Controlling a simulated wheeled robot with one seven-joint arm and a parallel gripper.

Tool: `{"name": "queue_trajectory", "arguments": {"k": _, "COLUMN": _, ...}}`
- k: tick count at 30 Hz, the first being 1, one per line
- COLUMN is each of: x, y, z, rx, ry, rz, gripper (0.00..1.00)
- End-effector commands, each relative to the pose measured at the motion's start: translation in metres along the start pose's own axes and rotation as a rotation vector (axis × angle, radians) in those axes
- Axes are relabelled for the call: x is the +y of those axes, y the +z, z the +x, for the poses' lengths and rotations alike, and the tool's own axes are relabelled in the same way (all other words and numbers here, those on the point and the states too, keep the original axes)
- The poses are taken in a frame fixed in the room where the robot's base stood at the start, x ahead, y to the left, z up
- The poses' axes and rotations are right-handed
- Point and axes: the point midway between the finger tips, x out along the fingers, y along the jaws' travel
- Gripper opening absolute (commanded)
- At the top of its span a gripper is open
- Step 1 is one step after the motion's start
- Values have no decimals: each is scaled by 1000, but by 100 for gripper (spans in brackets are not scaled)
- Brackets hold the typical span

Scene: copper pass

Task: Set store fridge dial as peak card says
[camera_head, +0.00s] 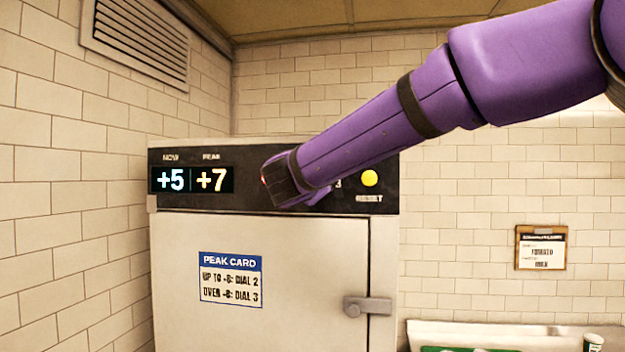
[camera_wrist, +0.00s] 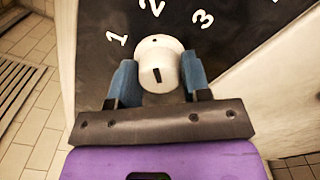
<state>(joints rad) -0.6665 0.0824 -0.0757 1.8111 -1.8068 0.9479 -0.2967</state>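The fridge dial (camera_wrist: 161,62) is a white knob on the black panel, with 1, 2 and 3 printed around it in the wrist view. Its dark mark points roughly toward 2. My gripper (camera_wrist: 160,78) has its blue fingers on both sides of the knob, seemingly pressed against it. In the head view my gripper (camera_head: 275,182) is at the panel and hides the dial. The peak card (camera_head: 230,280) on the fridge door lists dial 2 for "up to" and dial 3 for "over"; its threshold digits are blurred. The display (camera_head: 192,180) reads NOW +5, PEAK +7.
A yellow button (camera_head: 369,178) sits on the panel right of my arm. The fridge door (camera_head: 290,310) is shut, with a grey handle (camera_head: 367,306). A clipboard (camera_head: 541,248) hangs on the right wall. A counter with a green item (camera_head: 465,349) stands at the lower right.

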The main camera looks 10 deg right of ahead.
Motion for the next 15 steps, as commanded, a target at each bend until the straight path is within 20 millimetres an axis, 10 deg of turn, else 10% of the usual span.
{"name": "queue_trajectory", "arguments": {"k": 15, "x": 1, "y": 0, "z": -9, "rx": 1, "ry": 1, "rz": 1, "gripper": 68}}
